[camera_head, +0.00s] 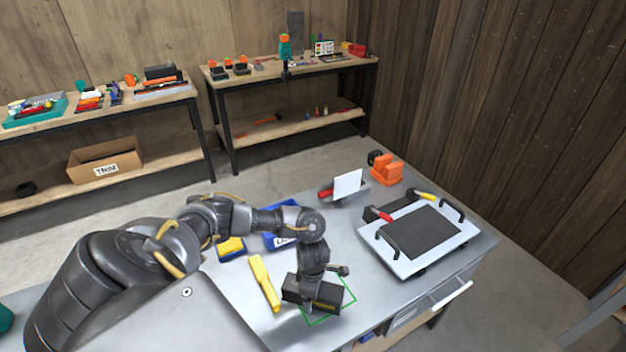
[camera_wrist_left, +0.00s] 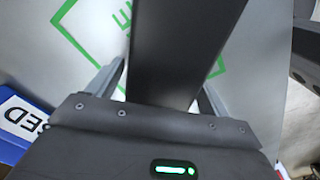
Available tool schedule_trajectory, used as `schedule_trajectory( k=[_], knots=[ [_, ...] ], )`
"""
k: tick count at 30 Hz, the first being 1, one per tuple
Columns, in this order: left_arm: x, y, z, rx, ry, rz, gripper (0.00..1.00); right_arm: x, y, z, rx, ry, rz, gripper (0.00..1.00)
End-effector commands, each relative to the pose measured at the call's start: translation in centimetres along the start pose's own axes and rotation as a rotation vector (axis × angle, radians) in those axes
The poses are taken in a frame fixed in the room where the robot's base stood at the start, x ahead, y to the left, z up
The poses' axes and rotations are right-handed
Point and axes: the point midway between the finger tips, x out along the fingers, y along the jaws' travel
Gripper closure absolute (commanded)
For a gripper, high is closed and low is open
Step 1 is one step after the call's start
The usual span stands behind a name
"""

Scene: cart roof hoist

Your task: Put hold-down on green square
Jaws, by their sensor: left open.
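A dark block with yellow marking (camera_head: 326,305), which I take for the hold-down, is at the green square outline (camera_head: 350,301), below my left wrist. My left gripper (camera_wrist_left: 162,90) is open, pointing down, with one finger on each side of the long dark block (camera_wrist_left: 185,45). Whether the block touches the table is hidden. My right gripper is not in view.
A yellow bar (camera_head: 264,283) lies left of the square, near a blue bin (camera_head: 276,241). A white panel with black handles (camera_head: 465,233) lies to the right. An orange piece (camera_head: 386,171) and an upright white plate (camera_head: 347,184) stand behind.

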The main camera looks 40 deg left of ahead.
Motion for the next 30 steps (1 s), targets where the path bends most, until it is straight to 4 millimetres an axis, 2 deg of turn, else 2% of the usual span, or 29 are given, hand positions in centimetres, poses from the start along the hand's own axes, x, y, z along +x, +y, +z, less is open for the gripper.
schedule_trajectory(
  k=[8,11,17,18,21,25,30],
  knots=[
    [-0.7,0.1,0.1,0.001,-0.002,0.001,0.2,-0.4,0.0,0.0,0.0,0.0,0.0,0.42],
    [-2.3,0.1,0.1,0.004,-0.003,0.002,0.2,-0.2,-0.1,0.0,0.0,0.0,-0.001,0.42],
    [-6.9,0.1,0.0,0.004,-0.002,0.005,0.2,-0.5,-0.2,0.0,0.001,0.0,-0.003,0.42],
    [-8.0,0.2,0.1,0.004,-0.002,0.007,0.2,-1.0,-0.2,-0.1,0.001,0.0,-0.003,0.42],
    [-9.8,0.2,0.0,0.003,0.0,0.005,0.2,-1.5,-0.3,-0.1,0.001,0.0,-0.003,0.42],
    [-11.3,0.1,0.0,0.002,-0.001,0.004,0.2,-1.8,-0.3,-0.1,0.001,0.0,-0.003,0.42],
    [-12.2,0.0,0.0,0.0,0.0,0.0,0.2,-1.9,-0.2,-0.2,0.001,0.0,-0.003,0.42]
  ],
)
